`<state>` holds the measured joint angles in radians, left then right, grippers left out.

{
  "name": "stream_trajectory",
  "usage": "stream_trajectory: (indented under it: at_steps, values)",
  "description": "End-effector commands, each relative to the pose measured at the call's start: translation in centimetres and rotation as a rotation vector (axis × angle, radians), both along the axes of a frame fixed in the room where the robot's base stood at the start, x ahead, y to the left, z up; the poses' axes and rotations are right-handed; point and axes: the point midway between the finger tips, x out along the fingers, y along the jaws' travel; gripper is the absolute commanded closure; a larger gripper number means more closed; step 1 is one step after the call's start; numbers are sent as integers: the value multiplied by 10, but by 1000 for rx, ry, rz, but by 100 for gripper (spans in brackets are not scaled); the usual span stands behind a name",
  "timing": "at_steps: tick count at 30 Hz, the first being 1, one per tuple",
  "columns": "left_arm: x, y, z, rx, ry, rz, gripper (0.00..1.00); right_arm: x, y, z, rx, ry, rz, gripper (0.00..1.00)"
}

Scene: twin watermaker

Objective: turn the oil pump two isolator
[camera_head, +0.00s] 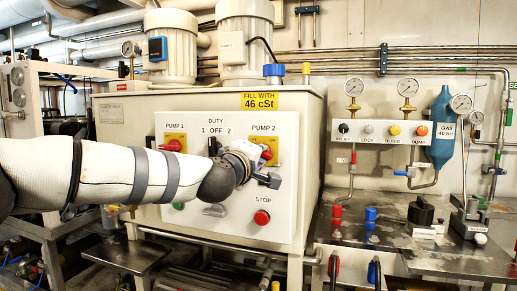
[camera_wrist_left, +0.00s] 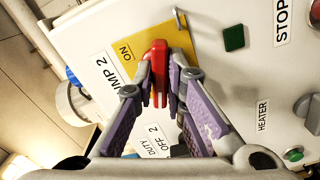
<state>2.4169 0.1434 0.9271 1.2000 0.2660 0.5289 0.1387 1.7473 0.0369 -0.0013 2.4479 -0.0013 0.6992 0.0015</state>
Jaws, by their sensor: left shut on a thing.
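The oil pump two isolator is a red handle (camera_wrist_left: 157,62) on a yellow plate (camera_wrist_left: 178,36) below the PUMP 2 label, on the white panel (camera_head: 285,205). In the left wrist view the handle stands upright in the picture, with the word ON to its left. My left gripper (camera_wrist_left: 161,80) has one finger on each side of the handle and is shut on it. In the head view my left arm reaches across the panel, and the gripper (camera_head: 266,160) covers most of the isolator. A bit of red shows there. My right gripper is not in view.
The PUMP 1 isolator (camera_head: 175,145) is at the panel's left, and the duty switch is partly hidden behind my left arm. A red stop button (camera_head: 262,217) sits below the gripper. A rail (camera_head: 215,242) runs along below the panel. Gauges and valves are at right.

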Motion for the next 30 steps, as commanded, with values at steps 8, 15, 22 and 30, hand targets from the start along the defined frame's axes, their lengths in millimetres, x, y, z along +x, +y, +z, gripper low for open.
stream_trajectory:
  at_steps: [8, 15, 22, 30]
  values:
    - [-2, -1, 7, 252, -90, 0, 100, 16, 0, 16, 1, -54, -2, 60]
    - [-2, -1, 6, 468, -159, 1, 100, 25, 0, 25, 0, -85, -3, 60]
    - [-1, -1, 5, 675, -226, 2, 100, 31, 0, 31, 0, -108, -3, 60]
    - [-1, -1, 4, 897, -297, 1, 100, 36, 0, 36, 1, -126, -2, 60]
